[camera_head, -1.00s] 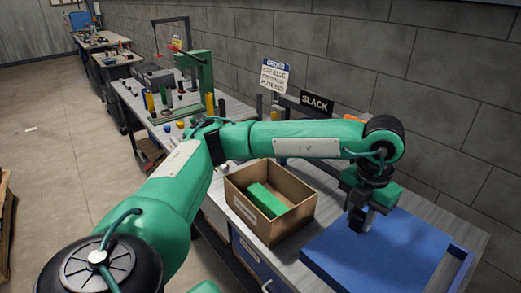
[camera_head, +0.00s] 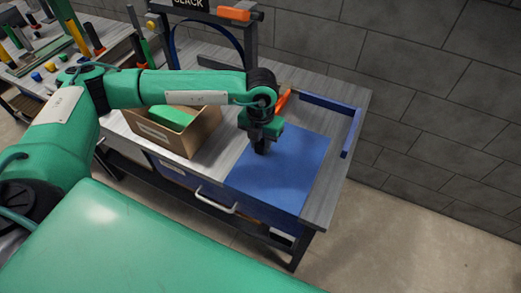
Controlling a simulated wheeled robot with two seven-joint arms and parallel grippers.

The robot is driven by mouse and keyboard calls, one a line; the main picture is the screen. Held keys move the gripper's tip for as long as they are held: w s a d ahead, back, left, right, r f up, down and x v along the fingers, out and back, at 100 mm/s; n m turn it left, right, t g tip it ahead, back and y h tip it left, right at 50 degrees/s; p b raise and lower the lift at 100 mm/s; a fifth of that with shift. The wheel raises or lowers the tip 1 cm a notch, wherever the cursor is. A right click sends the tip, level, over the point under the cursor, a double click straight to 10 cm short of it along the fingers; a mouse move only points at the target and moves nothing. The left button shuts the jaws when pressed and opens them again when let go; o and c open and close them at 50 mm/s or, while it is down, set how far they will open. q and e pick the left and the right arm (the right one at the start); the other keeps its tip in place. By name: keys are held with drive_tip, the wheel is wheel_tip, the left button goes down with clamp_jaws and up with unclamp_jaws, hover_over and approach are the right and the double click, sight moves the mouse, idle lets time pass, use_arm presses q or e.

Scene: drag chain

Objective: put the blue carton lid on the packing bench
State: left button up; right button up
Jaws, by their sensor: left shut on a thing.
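The blue carton lid (camera_head: 290,172) is a flat blue square at the right end of the packing bench (camera_head: 328,190), in the head view. My left gripper (camera_head: 262,148) points down at the lid's left part and is shut on it; the fingertips and the grip point are hard to make out. The lid looks level, and its near edge is close to the bench's front edge. I cannot tell whether it rests on the bench top or hangs slightly above it. My right gripper is not in view.
An open cardboard box (camera_head: 184,137) with a green block (camera_head: 171,115) inside stands left of the lid. A blue L-shaped rail (camera_head: 350,132) borders the bench's far right corner. An orange item (camera_head: 284,100) lies behind my gripper. A grey block wall stands behind.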

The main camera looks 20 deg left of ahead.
sight(261, 154)
use_arm(q)
wheel_tip(261, 154, down, 4)
drive_tip(key=shift+f+p, duration=0.25)
drive_tip(key=shift+p, duration=0.2)
drive_tip(key=shift+f, duration=0.4)
drive_tip(key=shift+f+b, duration=0.25)
drive_tip(key=shift+b, duration=0.05)
drive_tip(key=o, duration=1)
drive_tip(key=shift+r, duration=0.1)
